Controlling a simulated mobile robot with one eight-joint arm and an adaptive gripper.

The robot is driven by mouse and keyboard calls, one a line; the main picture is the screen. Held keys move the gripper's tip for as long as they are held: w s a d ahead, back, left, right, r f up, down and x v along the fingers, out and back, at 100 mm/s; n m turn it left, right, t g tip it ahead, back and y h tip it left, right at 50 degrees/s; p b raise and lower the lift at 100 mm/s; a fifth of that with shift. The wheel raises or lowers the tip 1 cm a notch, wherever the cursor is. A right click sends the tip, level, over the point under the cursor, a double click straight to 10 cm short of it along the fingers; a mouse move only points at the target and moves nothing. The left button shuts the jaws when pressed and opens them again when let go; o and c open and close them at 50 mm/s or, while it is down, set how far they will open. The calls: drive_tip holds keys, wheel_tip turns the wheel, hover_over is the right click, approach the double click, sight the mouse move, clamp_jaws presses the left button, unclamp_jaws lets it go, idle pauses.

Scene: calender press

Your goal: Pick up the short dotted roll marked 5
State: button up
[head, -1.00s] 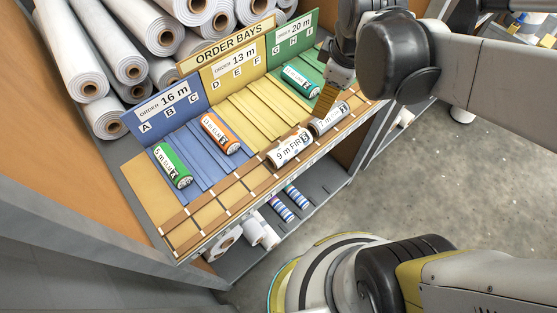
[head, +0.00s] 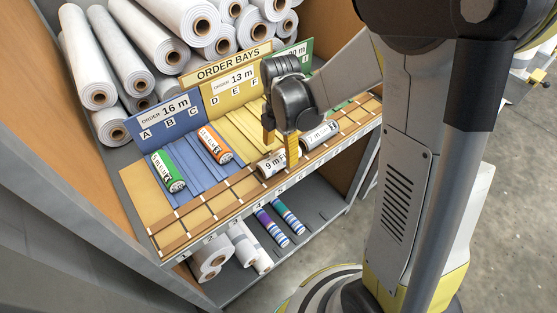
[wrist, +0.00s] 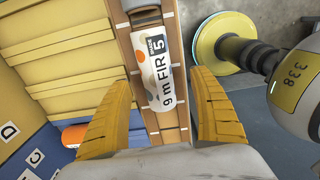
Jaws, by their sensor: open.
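In the head view the roll (head: 268,167) is partly hidden behind my fingers. My gripper (head: 281,142) is open above it. In the wrist view my gripper (wrist: 162,84) has one yellow finger on each side of the roll's near end. The fingers look apart from it, and nothing is held.
A grey-white roll (head: 321,134) lies just right on the same ledge. A green roll (head: 168,172) and an orange roll (head: 214,143) lie in the blue bay. Upright order boards (head: 233,85) stand behind. Striped rolls (head: 288,216) lie on the lower shelf.

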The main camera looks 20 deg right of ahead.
sight(279, 155)
drive_tip(key=f, duration=0.1)
drive_tip(key=f+b, duration=0.1)
drive_tip(key=f, duration=0.3)
drive_tip(key=shift+w+b, duration=0.3)
drive_tip(key=shift+w, duration=0.05)
drive_tip(key=shift+r, duration=0.1)
drive_tip(key=c, duration=1.3)
drive_tip(key=shift+r, duration=0.1)
